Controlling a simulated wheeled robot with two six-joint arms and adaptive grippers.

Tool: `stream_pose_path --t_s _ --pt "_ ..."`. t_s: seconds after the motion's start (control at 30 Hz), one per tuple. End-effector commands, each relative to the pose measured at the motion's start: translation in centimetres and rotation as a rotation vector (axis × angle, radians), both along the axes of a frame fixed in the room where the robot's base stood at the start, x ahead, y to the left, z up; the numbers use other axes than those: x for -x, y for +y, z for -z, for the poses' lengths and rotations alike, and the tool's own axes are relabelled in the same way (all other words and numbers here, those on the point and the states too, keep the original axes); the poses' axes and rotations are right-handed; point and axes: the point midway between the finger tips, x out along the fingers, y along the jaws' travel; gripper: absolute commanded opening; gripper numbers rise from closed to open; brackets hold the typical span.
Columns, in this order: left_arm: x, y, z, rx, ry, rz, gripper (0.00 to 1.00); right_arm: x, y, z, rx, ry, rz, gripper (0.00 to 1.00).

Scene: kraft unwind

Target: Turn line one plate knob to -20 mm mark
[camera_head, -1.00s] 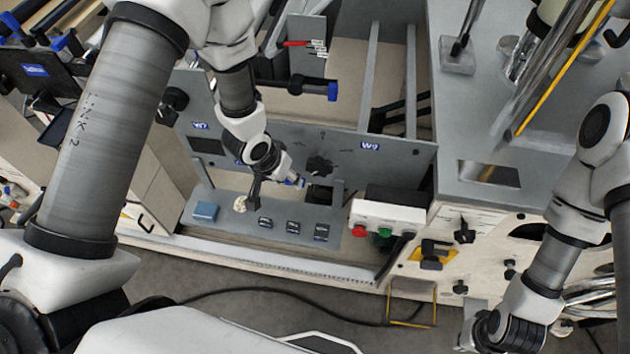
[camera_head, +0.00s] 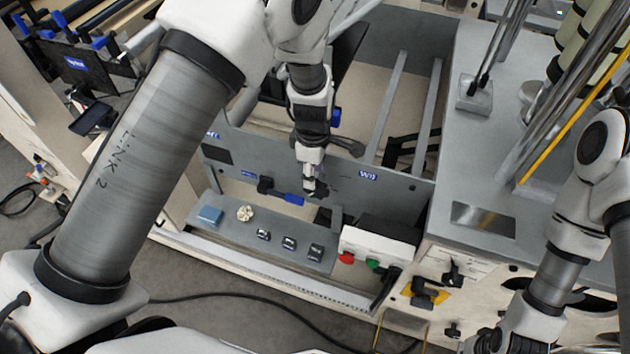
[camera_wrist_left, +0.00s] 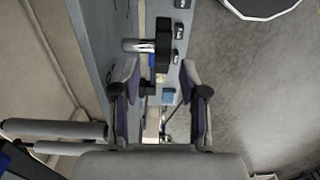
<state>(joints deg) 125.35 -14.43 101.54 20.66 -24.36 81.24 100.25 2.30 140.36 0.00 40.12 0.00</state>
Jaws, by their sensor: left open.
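My left gripper (camera_head: 314,190) hangs over the grey upright plate (camera_head: 345,182), left of the W9 label (camera_head: 368,175). Its fingers are apart and empty in the left wrist view (camera_wrist_left: 162,105). A black knob on a silver shaft (camera_wrist_left: 162,45) lies just beyond the fingertips there; it is apart from them, as far as I can tell. In the head view the gripper covers that part of the plate. Another black knob (camera_head: 265,186) sits further left, with a blue handle (camera_head: 293,199) beside it. I cannot read any millimetre scale.
A grey shelf (camera_head: 222,232) below the plate carries a blue block (camera_head: 210,214), a cream round piece (camera_head: 245,213) and several small black boxes. A white control box (camera_head: 375,246) with red and green buttons stands at its right.

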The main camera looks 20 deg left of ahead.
Motion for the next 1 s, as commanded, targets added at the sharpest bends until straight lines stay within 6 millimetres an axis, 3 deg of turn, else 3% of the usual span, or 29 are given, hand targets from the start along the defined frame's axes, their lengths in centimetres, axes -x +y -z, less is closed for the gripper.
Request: stream_pose_path --t_s 0.3,0.6,0.73,1.0 --pt "0.1 0.0 5.4 -0.001 0.001 0.004 0.44 0.0 0.0 -1.7 0.000 0.000 0.000 0.00" --pt "0.1 0.1 6.2 -0.001 -0.001 0.005 0.44 0.0 0.0 -1.7 0.000 0.000 0.000 0.00" --pt "0.1 0.1 6.2 -0.001 -0.001 0.005 0.00 0.0 0.0 -1.7 0.000 0.000 0.000 0.00" --pt "0.1 0.1 6.3 0.002 0.001 0.005 0.00 0.0 0.0 -1.7 0.000 0.000 0.000 0.00"
